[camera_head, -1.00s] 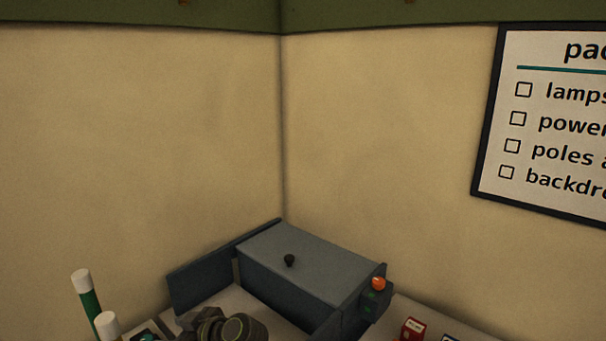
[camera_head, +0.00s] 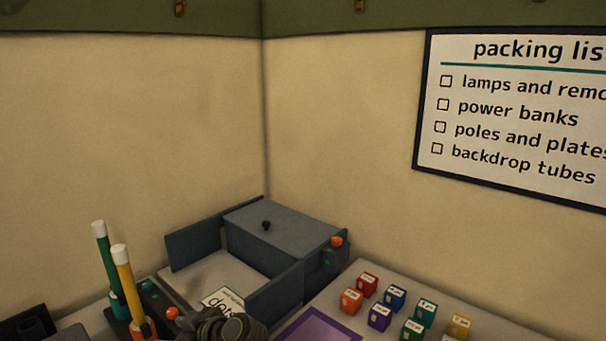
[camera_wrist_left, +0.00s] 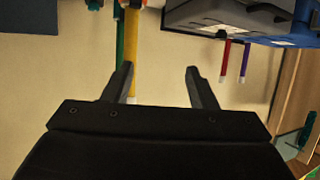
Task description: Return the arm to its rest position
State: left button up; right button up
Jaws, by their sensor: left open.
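My left gripper (camera_wrist_left: 160,78) shows in the left wrist view with its two dark fingers spread apart and nothing between them. In the head view, a dark round part of my arm shows at the bottom edge, in front of the grey box (camera_head: 275,232); its fingers cannot be made out there. A yellow tube (camera_wrist_left: 133,55) and a green tube (camera_wrist_left: 119,45) show beyond the left finger in the wrist view, apart from it as far as I can tell. My right gripper is not in view.
The yellow tube (camera_head: 124,280) and green tube (camera_head: 106,260) stand upright at the left. Several small coloured blocks (camera_head: 379,316) stand on the table at the right, near a purple-framed plate (camera_head: 290,333). A packing list (camera_head: 520,120) hangs on the wall.

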pick_arm(q)
jog(key=s+f+m+h+b, duration=0.2)
jog(key=s+f+m+h, duration=0.15)
jog(key=f, duration=1.05)
jog(key=s+f+m+h+b, duration=0.2)
jog(key=s+f+m, duration=0.25)
jog(key=f, duration=0.95)
jog(key=s+f+m+h+b, duration=0.15)
jog(key=s+f+m, duration=0.3)
jog(key=f, duration=0.95)
jog(key=s+f+g+h+b, duration=0.3)
jog(key=s+f+h, duration=0.1)
jog(key=s+f, duration=1.4)
jog(key=s+a+f, duration=0.1)
jog(key=s+f, duration=0.1)
jog(key=s, duration=0.7)
jog(key=s+a+f+b, duration=0.1)
jog(key=s+a+f, duration=0.1)
jog(key=s, duration=0.8)
jog(key=shift+s+a+m+g+h, duration=0.15)
jog(key=shift+a+m+g+h, duration=0.15)
jog(key=shift+m, duration=0.05)
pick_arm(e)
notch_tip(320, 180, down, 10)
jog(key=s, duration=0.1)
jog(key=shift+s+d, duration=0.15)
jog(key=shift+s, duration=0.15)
